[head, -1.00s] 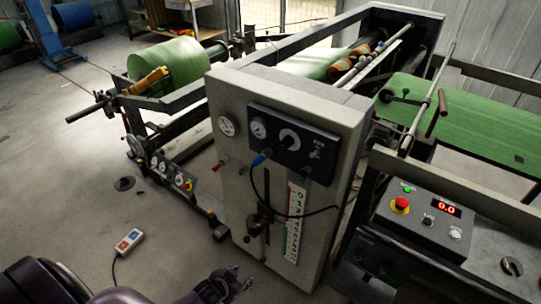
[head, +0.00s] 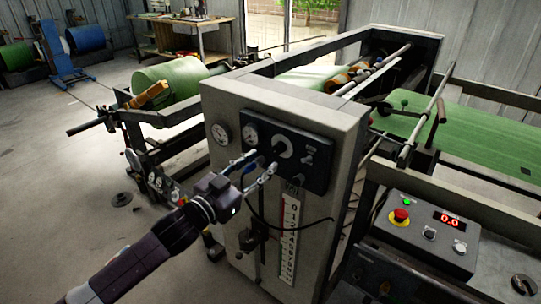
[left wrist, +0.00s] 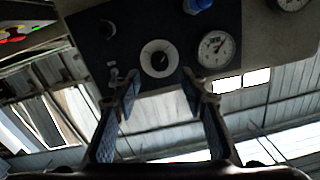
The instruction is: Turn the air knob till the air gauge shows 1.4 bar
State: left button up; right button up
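The dark panel (head: 314,170) on the grey cabinet carries a black knob with a white ring (head: 283,147), likely the air knob, and a round white gauge (head: 250,134) beside it. My left gripper (head: 264,162) is in front of the panel, just below the knob, open and empty. In the left wrist view the knob (left wrist: 160,58) lies ahead of the gap between the spread fingers (left wrist: 165,92), apart from them. The gauge (left wrist: 216,48) is right of it there; its needle shows but the value is too small to read. My right gripper is not in view.
A second gauge (head: 221,134) sits on the cabinet (head: 225,105) left of the panel. A blue fitting (left wrist: 198,4) sticks out near the knob. A hose and a numbered scale (head: 289,235) are below.

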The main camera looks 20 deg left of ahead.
aim_at(277, 150)
pick_arm(q)
jog(key=shift+b+x, duration=0.55)
jog(key=shift+x, duration=2.65)
grip_shut()
